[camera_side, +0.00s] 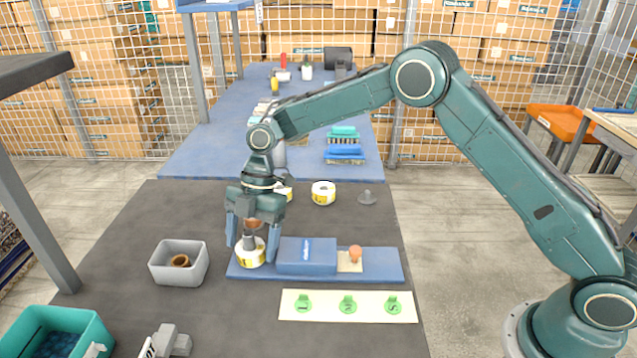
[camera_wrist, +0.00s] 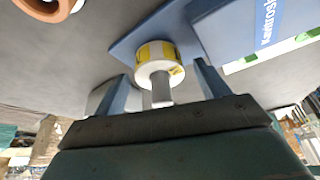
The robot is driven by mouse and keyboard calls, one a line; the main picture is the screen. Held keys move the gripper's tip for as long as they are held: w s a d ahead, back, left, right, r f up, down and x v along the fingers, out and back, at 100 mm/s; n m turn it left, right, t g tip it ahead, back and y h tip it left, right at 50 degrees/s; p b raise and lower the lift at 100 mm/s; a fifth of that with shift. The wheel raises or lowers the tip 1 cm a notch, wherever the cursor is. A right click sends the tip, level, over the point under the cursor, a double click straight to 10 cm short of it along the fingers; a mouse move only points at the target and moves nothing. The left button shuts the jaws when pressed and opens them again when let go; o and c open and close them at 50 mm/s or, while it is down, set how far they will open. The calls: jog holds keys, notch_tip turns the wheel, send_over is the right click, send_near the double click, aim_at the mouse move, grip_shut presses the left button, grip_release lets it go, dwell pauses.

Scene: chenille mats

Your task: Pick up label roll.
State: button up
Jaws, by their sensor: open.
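A white and yellow label roll (camera_side: 250,259) sits at the left end of a blue board (camera_side: 375,268). It also shows in the wrist view (camera_wrist: 155,50), ahead of my fingers, with a grey post (camera_wrist: 161,90) in line with it. My gripper (camera_side: 252,250) points down over this roll, one finger on each side. In the wrist view my gripper (camera_wrist: 162,72) has its fingers spread wide, with gaps beside the roll. Another label roll (camera_side: 323,193) lies farther back on the dark mat, and a similar one (camera_side: 285,191) is partly hidden behind my arm.
A card (camera_side: 325,308) with green tags lies in front. A teal crate (camera_side: 95,335) is at front left.

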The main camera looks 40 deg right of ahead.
jog(key=shift+f, duration=0.1)
dwell(0.4)
jog(key=c, duration=1.2)
jog(key=shift+o, duration=0.2)
jog(key=shift+r, duration=5.05)
